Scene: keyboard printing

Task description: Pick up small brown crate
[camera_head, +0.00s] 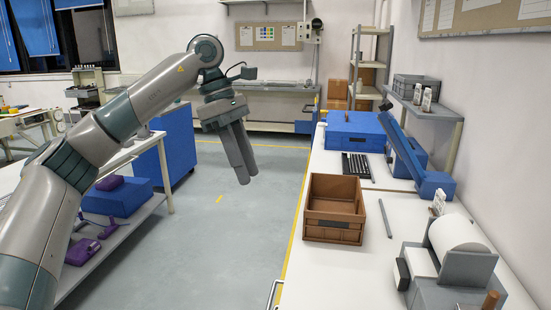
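The small brown crate (318,231) stands upright on the white workbench at the right, near its left edge. Its open top faces up, it looks empty, and a dark label is on its front wall. My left gripper (247,180) hangs over the floor to the left of the crate, apart from it, with its fingers pointing down. The two fingers overlap from this angle, so the gap between them cannot be judged. No held object shows in it. My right gripper is not in view.
On the white workbench (390,265), a thin grey bar (385,218) lies right of the crate. A black keyboard (356,165) and blue case (352,130) are behind it. A paper-roll machine (455,260) stands front right. Clear floor (245,220) lies left of the bench.

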